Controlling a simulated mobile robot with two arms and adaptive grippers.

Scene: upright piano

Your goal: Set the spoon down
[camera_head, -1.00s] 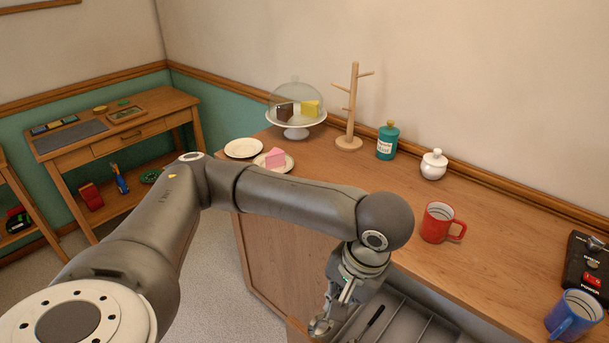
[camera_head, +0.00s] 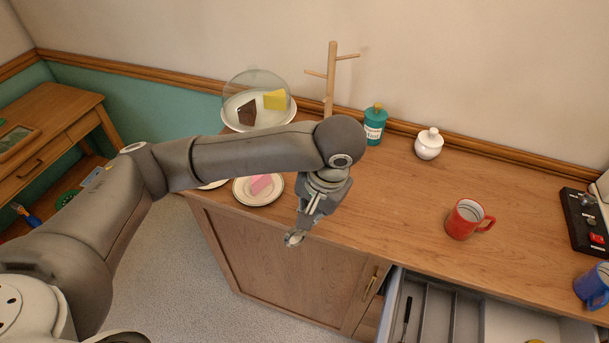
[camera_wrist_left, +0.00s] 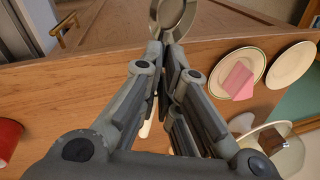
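My left gripper (camera_head: 301,226) is shut on a metal spoon (camera_head: 293,239), whose round bowl sticks out past the fingertips. The spoon also shows at the top of the left wrist view (camera_wrist_left: 173,14); its handle is mostly hidden between the fingers. The gripper holds it near the counter's front edge, in front of the cabinet door in the picture, right of the plate with pink cake (camera_head: 260,184). I cannot tell its exact height. My right gripper is not in view.
The open drawer (camera_head: 467,325) with dividers and a dark-handled utensil is at lower right. A red mug (camera_head: 466,219), blue mug (camera_head: 593,287), white sugar pot (camera_head: 429,145), teal canister (camera_head: 375,125), mug tree (camera_head: 331,85) and domed cake stand (camera_head: 240,121) stand on the counter. Its middle is clear.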

